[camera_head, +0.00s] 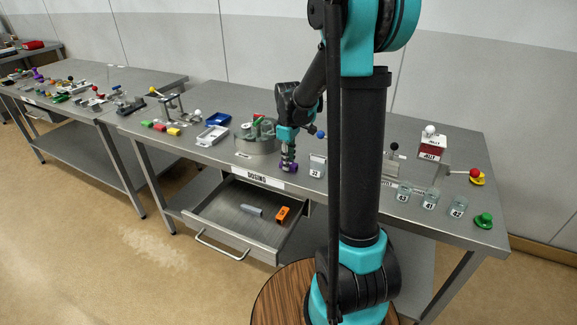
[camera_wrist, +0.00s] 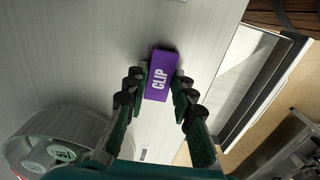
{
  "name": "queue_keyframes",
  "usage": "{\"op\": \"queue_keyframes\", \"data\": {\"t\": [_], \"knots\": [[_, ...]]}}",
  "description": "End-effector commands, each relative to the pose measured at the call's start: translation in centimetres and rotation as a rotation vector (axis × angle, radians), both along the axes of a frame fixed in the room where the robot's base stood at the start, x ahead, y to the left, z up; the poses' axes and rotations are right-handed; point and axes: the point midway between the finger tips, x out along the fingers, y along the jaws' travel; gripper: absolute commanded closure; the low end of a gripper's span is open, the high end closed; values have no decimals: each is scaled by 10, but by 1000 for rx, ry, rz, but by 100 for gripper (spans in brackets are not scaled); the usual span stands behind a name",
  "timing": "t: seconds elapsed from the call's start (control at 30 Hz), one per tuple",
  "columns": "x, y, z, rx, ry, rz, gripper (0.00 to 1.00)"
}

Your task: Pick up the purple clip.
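The purple clip (camera_wrist: 160,76) is a block labelled "CLIP". In the wrist view it lies between the two fingers of my gripper (camera_wrist: 159,84), one along each long side. The gaps are very small or nil, so I cannot tell whether the fingers press on it. In the head view my gripper (camera_head: 288,155) points down at the front part of the middle table, with the purple clip (camera_head: 288,167) at its tips, at or just above the tabletop.
A round grey holder with clear jars (camera_head: 257,140) stands just left of my gripper. A small stand labelled 32 (camera_head: 317,166) is close on the right. Below the table edge, an open drawer (camera_head: 232,215) holds a grey piece and an orange block (camera_head: 283,214).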

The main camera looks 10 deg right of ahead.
Motion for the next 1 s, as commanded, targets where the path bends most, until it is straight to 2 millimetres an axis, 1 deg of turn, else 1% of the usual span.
{"op": "queue_keyframes", "data": {"t": [0.03, 0.07, 0.37, 0.57, 0.67, 0.77, 1.0], "knots": [[0, 0, 0, 0, 0, 0, 86], [0, 0, 0, 0, 0, 0, 89], [0, 0, 1, 0, 0, 0, 90], [0, 0, 10, 0, 0, 0, 90], [0, 0, 22, 0, 0, 0, 90], [-1, 0, 41, 0, 0, 0, 90], [0, 0, 107, 0, 0, 0, 90]]}}
